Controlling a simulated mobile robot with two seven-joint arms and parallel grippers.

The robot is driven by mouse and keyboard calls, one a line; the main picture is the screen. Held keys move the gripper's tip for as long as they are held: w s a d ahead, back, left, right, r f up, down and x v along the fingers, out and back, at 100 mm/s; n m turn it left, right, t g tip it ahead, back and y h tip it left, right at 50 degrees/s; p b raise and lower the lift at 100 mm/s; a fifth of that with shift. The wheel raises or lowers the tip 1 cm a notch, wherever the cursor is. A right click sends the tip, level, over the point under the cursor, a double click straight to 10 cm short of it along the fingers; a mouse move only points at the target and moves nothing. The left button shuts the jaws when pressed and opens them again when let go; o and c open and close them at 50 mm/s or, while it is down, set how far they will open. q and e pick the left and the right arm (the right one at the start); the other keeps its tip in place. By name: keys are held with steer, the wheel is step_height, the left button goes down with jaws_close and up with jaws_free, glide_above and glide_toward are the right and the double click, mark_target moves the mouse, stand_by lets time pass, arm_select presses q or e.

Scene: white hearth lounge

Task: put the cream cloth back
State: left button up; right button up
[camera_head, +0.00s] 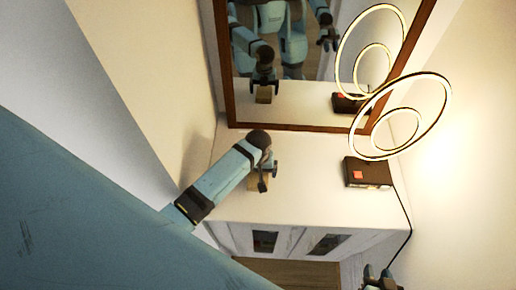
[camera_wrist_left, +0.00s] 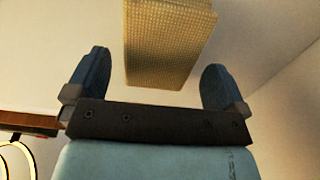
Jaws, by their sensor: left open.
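A cream, woven, block-shaped thing, which looks like the folded cream cloth (camera_head: 259,184), is on the white cabinet top (camera_head: 310,205), partly hidden by my left gripper (camera_head: 264,178). In the left wrist view the cloth (camera_wrist_left: 167,45) reaches down from the top edge, between and beyond the fingers of my left gripper (camera_wrist_left: 157,85). These fingers are open, with clear gaps on both sides of the cloth. My right gripper (camera_head: 380,279) is at the bottom edge of the head view, apart from the cabinet; its fingers look spread and empty.
A ring lamp (camera_head: 440,112) with a dark base (camera_head: 368,172) stands at the cabinet's right, its cord running down the side. A wood-framed mirror (camera_head: 300,127) stands at the back and reflects me. The cabinet top between cloth and lamp is clear.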

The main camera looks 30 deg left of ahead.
arm_select(q)
step_height(320, 180, up, 10)
steer(key=b, duration=0.1)
steer(key=s+f+m+t, duration=0.1)
steer(key=s+f, duration=0.1)
steer(key=s+f+m+t, duration=0.1)
steer(key=s+f+t, duration=0.1)
steer(key=s+f+m+t+h, duration=0.1)
steer(key=s+f+t, duration=0.1)
steer(key=shift+d+f+m, duration=0.3)
steer(key=shift+f+m, duration=0.05)
steer(key=shift+m, duration=0.05)
steer(key=s+m+t, duration=0.1)
steer(key=s+t, duration=0.1)
steer(key=s+d+r+m+t+h, duration=0.1)
steer(key=s, duration=0.2)
steer(key=s+m+t, duration=0.2)
steer(key=s, duration=0.1)
steer(key=shift+s+d+r+t+h, duration=0.1)
steer(key=shift+d+r+t+h, duration=0.2)
steer(key=shift+h, duration=0.1)
steer(key=shift+s+r, duration=0.1)
